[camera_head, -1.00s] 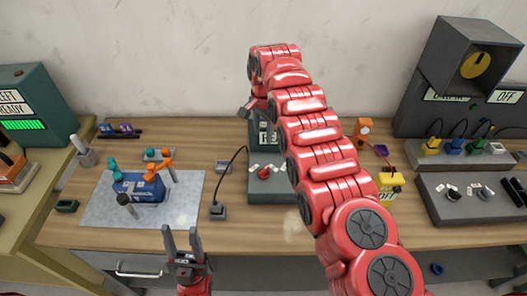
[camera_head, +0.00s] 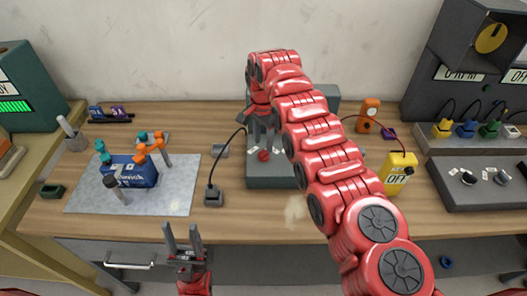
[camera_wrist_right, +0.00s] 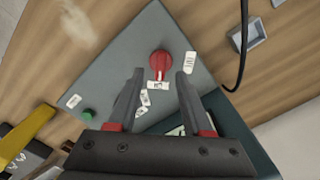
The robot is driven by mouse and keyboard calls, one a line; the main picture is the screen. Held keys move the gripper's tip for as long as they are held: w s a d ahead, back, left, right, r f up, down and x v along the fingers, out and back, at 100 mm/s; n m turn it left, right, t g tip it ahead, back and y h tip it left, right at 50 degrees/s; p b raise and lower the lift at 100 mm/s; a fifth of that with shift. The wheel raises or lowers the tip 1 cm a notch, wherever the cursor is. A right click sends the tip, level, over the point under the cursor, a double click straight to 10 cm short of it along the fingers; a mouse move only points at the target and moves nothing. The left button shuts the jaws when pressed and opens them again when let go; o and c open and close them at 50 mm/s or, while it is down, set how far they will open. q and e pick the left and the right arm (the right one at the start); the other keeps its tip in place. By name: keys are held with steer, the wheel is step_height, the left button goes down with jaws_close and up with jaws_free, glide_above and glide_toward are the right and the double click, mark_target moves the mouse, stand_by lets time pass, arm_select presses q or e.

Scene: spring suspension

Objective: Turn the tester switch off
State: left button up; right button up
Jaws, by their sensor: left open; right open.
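The tester (camera_head: 285,182) is a grey box with a dark upright back, standing mid-table. Its red rotary switch (camera_head: 264,156) shows just below my right gripper (camera_head: 262,138). In the right wrist view the red switch (camera_wrist_right: 160,63) lies just beyond and between the open fingertips of my right gripper (camera_wrist_right: 159,73), with small white labels around it, too small to read. I cannot tell if the fingers touch it. A green button (camera_wrist_right: 88,114) is on the same face. My right arm hides much of the tester in the head view. My left gripper (camera_head: 183,237) is open and empty before the table's front edge.
A blue battery (camera_head: 135,172) with orange and teal clamps sits on a grey mat (camera_head: 180,203) at left. A black cable runs from a small block (camera_head: 213,197) to the tester. A yellow tagged item (camera_head: 398,173) and an orange meter (camera_head: 369,112) stand right.

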mark_target(263, 151)
steer(key=shift+f+p, duration=0.35)
steer(key=shift+f, duration=1.6)
jaws_close()
